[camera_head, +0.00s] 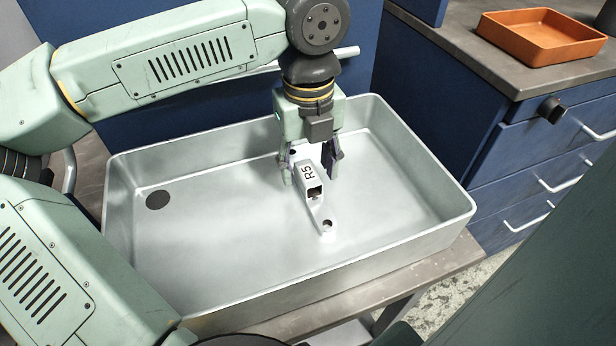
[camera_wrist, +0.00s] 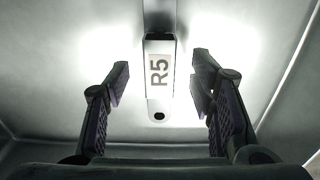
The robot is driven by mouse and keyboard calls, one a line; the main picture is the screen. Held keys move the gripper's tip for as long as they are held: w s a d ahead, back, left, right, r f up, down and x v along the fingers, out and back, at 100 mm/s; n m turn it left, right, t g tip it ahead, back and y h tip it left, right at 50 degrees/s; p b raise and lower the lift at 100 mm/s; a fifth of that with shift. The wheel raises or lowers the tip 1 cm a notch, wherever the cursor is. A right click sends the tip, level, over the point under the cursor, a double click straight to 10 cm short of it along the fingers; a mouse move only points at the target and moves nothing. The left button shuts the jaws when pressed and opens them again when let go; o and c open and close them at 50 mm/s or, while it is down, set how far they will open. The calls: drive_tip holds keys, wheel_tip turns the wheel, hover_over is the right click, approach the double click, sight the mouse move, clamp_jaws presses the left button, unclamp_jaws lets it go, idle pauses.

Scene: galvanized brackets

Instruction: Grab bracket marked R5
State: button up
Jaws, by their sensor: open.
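The bracket marked R5 (camera_head: 308,172) is a pale grey metal piece lying in the metal basin (camera_head: 225,235), with a flange and hole toward the near side. In the wrist view the R5 bracket (camera_wrist: 159,75) shows its label and a round hole, between and a little ahead of the fingers. My gripper (camera_head: 312,172) is over the basin, pointing down, with its fingers on either side of the bracket. In the wrist view my gripper (camera_wrist: 161,85) is open, with a visible gap between each finger and the bracket. The bracket's far end is partly hidden in the head view.
The basin walls rise around the bracket, and its floor is otherwise bare apart from a dark round drain (camera_head: 158,200) at left. The basin stands on a grey table (camera_head: 455,262). An orange tray (camera_head: 540,35) is on the blue-drawered counter (camera_head: 460,65) at upper right.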

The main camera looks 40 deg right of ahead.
drive_tip(key=shift+f, duration=1.2)
drive_tip(key=shift+c, duration=0.6)
clamp_jaws()
